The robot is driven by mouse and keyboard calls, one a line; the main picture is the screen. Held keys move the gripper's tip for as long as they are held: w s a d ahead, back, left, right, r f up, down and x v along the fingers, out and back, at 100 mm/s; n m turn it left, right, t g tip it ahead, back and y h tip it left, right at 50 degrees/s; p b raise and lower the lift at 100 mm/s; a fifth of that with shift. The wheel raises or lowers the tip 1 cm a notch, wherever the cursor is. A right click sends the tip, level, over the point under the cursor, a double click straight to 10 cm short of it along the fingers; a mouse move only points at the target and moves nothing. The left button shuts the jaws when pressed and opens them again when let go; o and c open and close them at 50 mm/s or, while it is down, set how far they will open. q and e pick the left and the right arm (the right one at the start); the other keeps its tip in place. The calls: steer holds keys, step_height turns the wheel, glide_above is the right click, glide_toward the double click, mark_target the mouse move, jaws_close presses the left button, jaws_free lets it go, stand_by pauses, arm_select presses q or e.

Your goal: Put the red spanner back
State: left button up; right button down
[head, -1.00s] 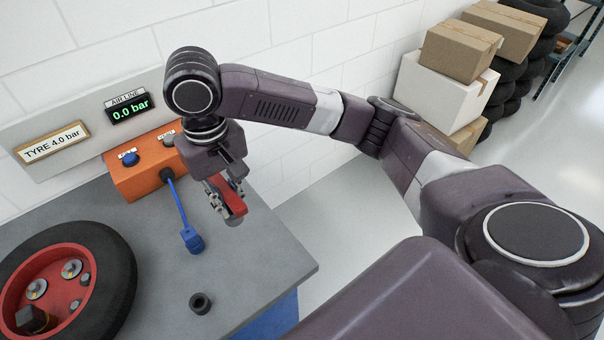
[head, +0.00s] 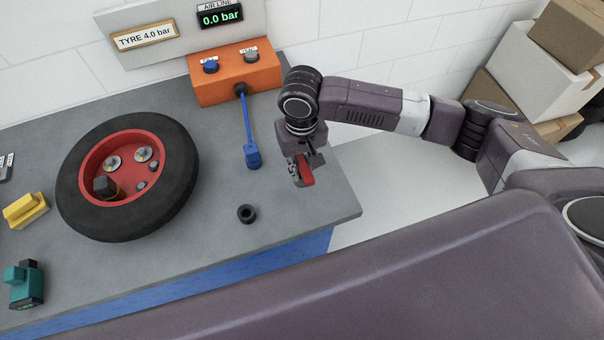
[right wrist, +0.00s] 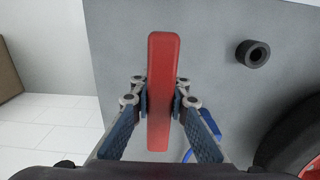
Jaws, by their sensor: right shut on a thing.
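The red spanner (head: 304,170) is held in my right gripper (head: 299,168), above the right end of the grey bench. In the right wrist view the red spanner (right wrist: 160,90) stands lengthwise between the two fingers of my right gripper (right wrist: 161,98), which are shut on its sides. Only its plain red length shows there; its lower part is partly hidden by the gripper in the head view. My left gripper is not in view.
The grey bench (head: 300,215) carries a wheel with a black tyre (head: 180,165), a black ring (head: 246,214), a blue air-line connector (head: 253,156), an orange control box (head: 235,78), a yellow block (head: 25,210) and a teal tool (head: 24,285). Boxes (head: 545,75) are stacked at the right.

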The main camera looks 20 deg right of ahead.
step_height(320, 180, down, 3)
steer(key=shift+f, duration=0.2)
steer(key=shift+f, duration=0.1)
steer(key=c, duration=1.8)
jaws_free()
steer(key=shift+s+f, duration=0.1)
steer(key=shift+c, duration=0.2)
step_height(320, 180, up, 12)
steer(key=shift+r+b, duration=0.2)
steer(key=shift+b, duration=0.65)
